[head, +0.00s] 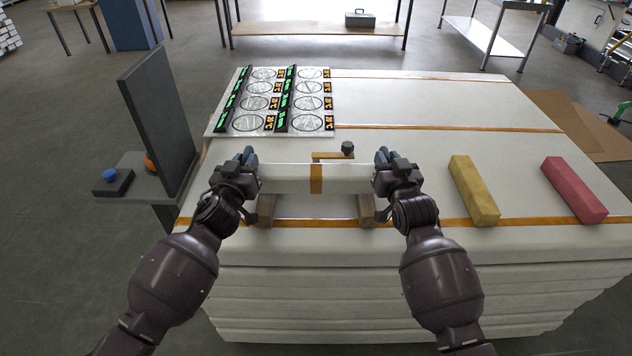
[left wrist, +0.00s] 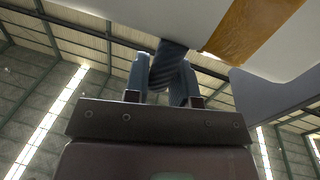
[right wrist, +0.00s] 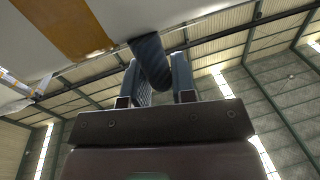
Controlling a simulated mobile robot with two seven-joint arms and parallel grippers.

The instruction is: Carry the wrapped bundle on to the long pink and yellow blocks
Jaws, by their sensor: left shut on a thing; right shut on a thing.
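The wrapped bundle (head: 346,180) is white with an orange band around its middle. It lies level between my two grippers, above two brown wooden blocks; I cannot tell whether it touches them. My left gripper (head: 246,158) is shut on a dark blue ribbed handle (left wrist: 172,66) at the bundle's left end. My right gripper (head: 384,158) is shut on the matching handle (right wrist: 150,62) at the right end. The long yellow block (head: 474,190) and the long pink block (head: 574,190) lie to the right, apart, on the white stack, with bare surface between them.
Black-and-green panels with circles (head: 270,100) lie behind left. A small orange bracket with a dark knob (head: 347,149) stands just behind the bundle. An upright dark grey panel (head: 158,120) rises at left, beside a shelf. The white stack's top (head: 450,105) is clear at back right.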

